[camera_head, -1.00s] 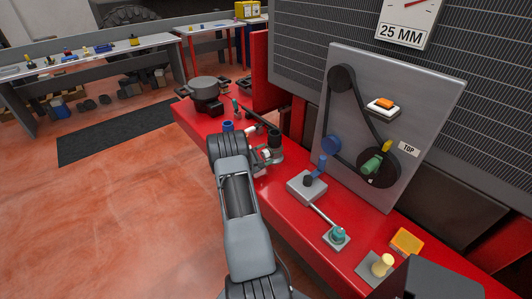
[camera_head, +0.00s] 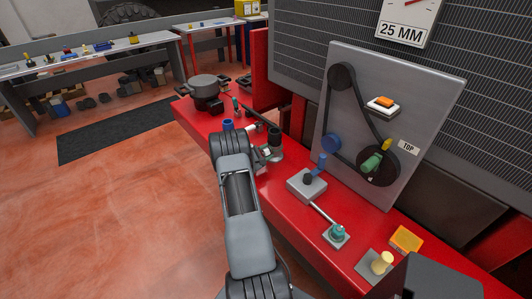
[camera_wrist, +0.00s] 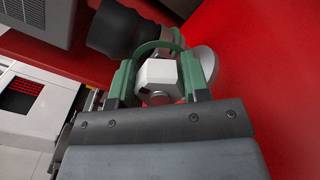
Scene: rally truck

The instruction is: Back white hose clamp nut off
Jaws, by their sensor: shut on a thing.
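In the wrist view, the white hose clamp nut (camera_wrist: 159,76) is a white faceted block between the two green fingers of my gripper (camera_wrist: 160,82), which is shut on it. Behind the nut a green clamp band (camera_wrist: 172,40) curves around, next to a black hose (camera_wrist: 118,27). In the head view my arm reaches forward over the red bench to the hose fitting (camera_head: 275,138). The fingers and the nut are mostly hidden there by my arm.
The red bench (camera_head: 282,218) carries a grey block with a blue lever (camera_head: 308,183), a teal knob (camera_head: 337,232) and an orange box (camera_head: 406,239). An upright grey belt panel (camera_head: 408,90) stands behind. A dark round pot (camera_head: 204,88) is at the far end.

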